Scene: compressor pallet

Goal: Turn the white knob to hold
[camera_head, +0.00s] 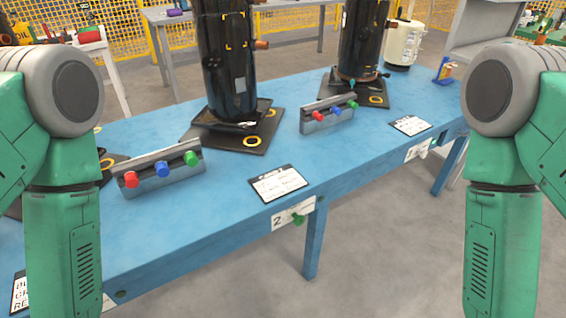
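I cannot pick out a white knob in the head view. A green knob (298,219) sticks out from a white label plate (280,219) marked 2 on the table's front edge. A nearer valve bar (150,181) on the blue table carries red, blue and green knobs, and a farther bar (316,124) carries the same colours. My two green arms hang down at the left and right sides of the picture. Both grippers are below the picture and out of view.
The blue table (230,200) runs from lower left to upper right. Two black compressors (225,70) (362,40) stand on dark base plates. Printed cards (278,183) (410,125) lie near the front edge. The floor in front is clear.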

